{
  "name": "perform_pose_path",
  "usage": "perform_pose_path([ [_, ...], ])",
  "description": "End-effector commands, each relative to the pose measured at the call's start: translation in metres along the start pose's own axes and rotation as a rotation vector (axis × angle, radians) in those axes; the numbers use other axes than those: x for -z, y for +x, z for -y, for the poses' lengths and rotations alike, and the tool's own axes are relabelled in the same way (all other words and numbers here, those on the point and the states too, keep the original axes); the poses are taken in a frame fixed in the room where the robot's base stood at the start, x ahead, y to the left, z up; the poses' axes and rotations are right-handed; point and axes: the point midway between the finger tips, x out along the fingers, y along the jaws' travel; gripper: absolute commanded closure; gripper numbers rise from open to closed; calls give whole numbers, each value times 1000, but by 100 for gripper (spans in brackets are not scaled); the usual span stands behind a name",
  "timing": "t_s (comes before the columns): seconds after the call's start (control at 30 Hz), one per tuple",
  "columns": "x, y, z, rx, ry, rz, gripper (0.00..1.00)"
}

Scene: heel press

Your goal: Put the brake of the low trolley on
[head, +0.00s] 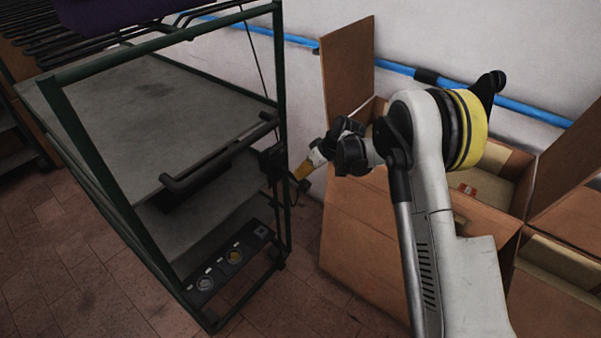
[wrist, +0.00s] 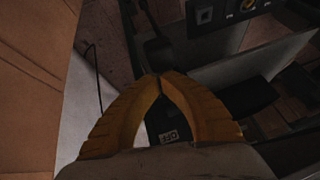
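A green-framed trolley (head: 172,187) with grey shelves and a black handle bar stands at the left in the head view. A black box-like part (head: 271,158) sits on its right post. My gripper (head: 303,171) is beside that post, to its right, pointing down and left. In the wrist view the yellow fingers (wrist: 160,80) arch together and their tips meet with nothing visible between them. A dark part with a small white label (wrist: 170,135) shows through the arch; the label cannot be read for certain. I cannot clearly make out a brake pedal or its position.
Open cardboard boxes (head: 362,235) stand close at the right. A blue pipe (head: 395,69) runs along the wall. Tiled floor lies in front.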

Motion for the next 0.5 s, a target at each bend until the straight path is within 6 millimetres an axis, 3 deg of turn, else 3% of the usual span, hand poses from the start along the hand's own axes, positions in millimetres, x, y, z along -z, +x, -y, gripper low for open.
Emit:
perform_pose_path([
  [0.5,-9,18,-4,0,0,1,100],
])
